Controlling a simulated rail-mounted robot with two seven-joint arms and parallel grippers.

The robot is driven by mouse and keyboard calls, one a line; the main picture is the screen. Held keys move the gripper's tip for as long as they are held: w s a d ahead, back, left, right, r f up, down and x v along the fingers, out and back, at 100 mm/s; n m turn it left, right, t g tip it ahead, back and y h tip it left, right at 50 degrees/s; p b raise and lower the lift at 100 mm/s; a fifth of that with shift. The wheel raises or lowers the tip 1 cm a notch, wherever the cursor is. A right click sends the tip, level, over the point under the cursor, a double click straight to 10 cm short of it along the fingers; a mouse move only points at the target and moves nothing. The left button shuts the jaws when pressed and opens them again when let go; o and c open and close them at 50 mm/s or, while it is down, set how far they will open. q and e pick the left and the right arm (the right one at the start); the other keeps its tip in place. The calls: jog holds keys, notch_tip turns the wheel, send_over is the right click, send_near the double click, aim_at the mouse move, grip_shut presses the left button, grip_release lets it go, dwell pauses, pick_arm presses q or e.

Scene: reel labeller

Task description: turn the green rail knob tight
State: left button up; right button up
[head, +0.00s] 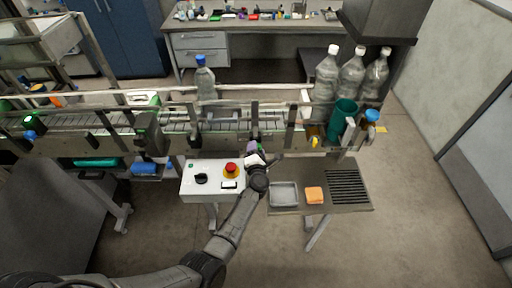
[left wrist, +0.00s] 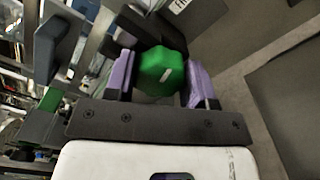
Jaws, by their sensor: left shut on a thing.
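The green rail knob (left wrist: 160,70) shows in the left wrist view as a faceted green knob with a short pale mark on its face. It sits between the two purple-padded fingers of my left gripper (left wrist: 158,84), which is shut on it. In the head view my left gripper (head: 254,148) is at the front side of the conveyor, just right of the white control box. There the gripper hides the knob. My right gripper is not in either view.
The white control box (head: 211,188) has a red button (head: 231,169) and a black knob. A bottle (head: 205,82) stands on the conveyor (head: 185,124).

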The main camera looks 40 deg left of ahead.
pick_arm(q)
jog(key=m+p, duration=0.1)
jog(key=m, duration=0.2)
jog(key=shift+m+p, duration=0.3)
jog(key=m+p, duration=0.1)
jog(key=m, duration=0.2)
jog(key=shift+m, duration=0.3)
jog(key=m+p, duration=0.1)
jog(key=m, duration=0.3)
jog(key=shift+p, duration=0.4)
jog(key=shift+f+m+p, duration=0.1)
jog(key=shift+m+p, duration=0.2)
jog(key=shift+m, duration=1.2)
jog(key=o, duration=0.9)
